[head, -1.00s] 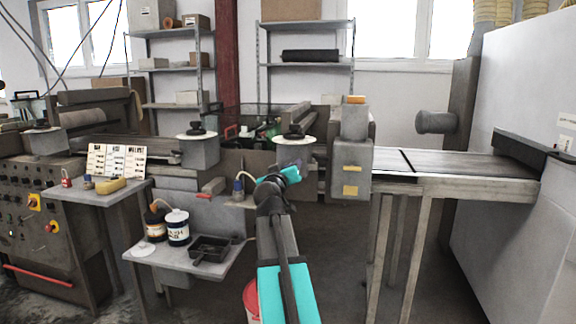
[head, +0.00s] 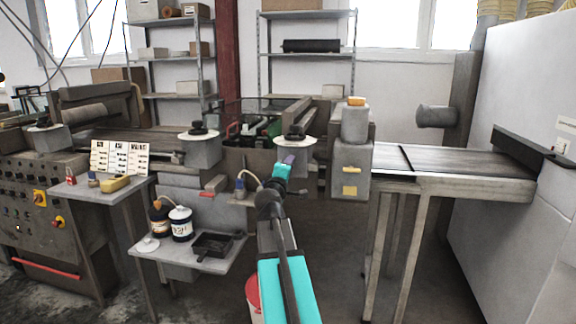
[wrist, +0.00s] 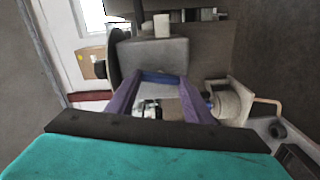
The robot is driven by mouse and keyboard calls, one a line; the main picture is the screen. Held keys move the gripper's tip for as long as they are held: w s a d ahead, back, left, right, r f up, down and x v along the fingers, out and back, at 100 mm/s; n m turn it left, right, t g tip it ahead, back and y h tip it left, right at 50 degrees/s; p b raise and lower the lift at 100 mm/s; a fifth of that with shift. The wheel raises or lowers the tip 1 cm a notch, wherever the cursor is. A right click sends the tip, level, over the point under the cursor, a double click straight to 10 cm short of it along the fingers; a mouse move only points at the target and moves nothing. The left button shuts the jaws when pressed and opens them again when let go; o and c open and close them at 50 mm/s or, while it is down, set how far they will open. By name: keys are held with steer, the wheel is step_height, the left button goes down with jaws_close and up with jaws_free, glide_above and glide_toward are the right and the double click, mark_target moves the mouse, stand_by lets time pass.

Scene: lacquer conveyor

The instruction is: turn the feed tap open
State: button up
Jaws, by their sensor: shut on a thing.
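My gripper (head: 288,160) is at the machine's front, just below a round white disc with a black knob (head: 294,137). In the wrist view its two purple fingers (wrist: 162,78) stand apart, with a blue bar (wrist: 160,77) across between their tips. The bar appears to be the feed tap's handle, and the fingers are shut on it. A small shiny metal piece (wrist: 147,109) shows between the fingers, nearer the camera. In the head view the gripper hides the tap, so how far it is turned cannot be told.
A small bottle with a pale hose (head: 241,188) stands left of my gripper. A grey block with yellow labels (head: 351,170) stands close on the right, before the conveyor (head: 455,160). A red-rimmed bucket (head: 253,290) is below.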

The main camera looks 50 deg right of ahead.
steer(key=shift+s+d+n+p, duration=0.1)
steer(key=shift+n+p, duration=0.55)
steer(key=shift+n, duration=0.55)
steer(key=o, duration=1.1)
steer(key=shift+c, duration=0.2)
steer(key=b+v, duration=0.2)
steer(key=v, duration=0.6)
steer(key=shift+a+f, duration=0.2)
steer(key=shift+a, duration=0.1)
